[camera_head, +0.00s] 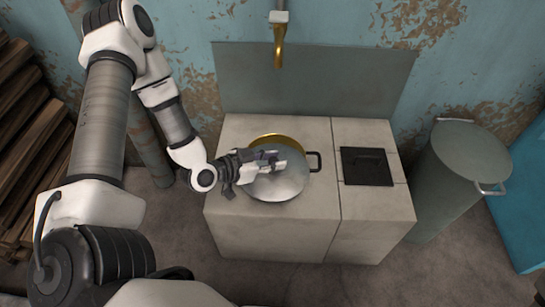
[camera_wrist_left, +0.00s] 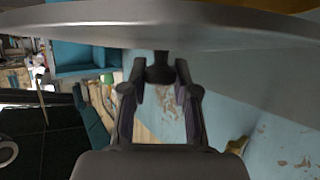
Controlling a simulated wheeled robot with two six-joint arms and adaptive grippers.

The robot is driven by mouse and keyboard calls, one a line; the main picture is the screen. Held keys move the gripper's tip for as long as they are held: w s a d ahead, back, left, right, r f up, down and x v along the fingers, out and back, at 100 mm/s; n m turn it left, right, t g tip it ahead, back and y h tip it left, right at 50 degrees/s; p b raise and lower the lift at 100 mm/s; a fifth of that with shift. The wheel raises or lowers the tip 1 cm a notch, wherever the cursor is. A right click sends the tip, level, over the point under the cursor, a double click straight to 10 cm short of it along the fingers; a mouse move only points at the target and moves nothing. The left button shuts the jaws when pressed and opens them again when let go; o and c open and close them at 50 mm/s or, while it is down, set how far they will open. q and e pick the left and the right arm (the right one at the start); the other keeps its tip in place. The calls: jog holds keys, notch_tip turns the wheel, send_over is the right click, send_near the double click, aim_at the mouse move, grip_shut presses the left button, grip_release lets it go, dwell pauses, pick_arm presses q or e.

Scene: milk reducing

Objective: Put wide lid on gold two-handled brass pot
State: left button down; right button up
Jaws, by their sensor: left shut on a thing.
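The gold brass pot (camera_head: 277,137) stands on the pale stove block; only its back rim and a dark handle (camera_head: 315,161) on the right show clearly. The wide silver lid (camera_head: 277,188) covers most of the pot, offset toward the front. My left gripper (camera_head: 268,160) is above the lid, shut on its dark knob (camera_wrist_left: 160,72). In the left wrist view the lid (camera_wrist_left: 160,32) spans the top, with a gold strip along its upper edge. I cannot tell whether the lid touches the pot. My right gripper is not in view.
The stove block (camera_head: 245,225) has a dark square hatch (camera_head: 367,166) on its right part. A gold tap (camera_head: 279,50) hangs above the back. A grey lidded bin (camera_head: 455,180) stands to the right, and stacked wood (camera_head: 30,140) lies at the left.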

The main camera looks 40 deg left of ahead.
aim_at(275, 148)
pick_arm(q)
jog(key=w+a, duration=0.1)
jog(key=w, duration=0.1)
jog(key=w+a, duration=0.1)
jog(key=w+a+b, duration=0.1)
jog(key=w, duration=0.1)
jog(key=shift+w+a+f, duration=0.2)
jog(key=shift+w, duration=0.1)
jog(key=shift+w+a+f+b, duration=0.3)
jog(key=shift+w+f+b, duration=0.1)
jog(key=shift+w+b, duration=0.1)
jog(key=shift+f+b, duration=0.6)
jog(key=shift+f, duration=0.25)
jog(key=shift+c, duration=0.8)
grip_release()
jog(key=shift+r, duration=0.1)
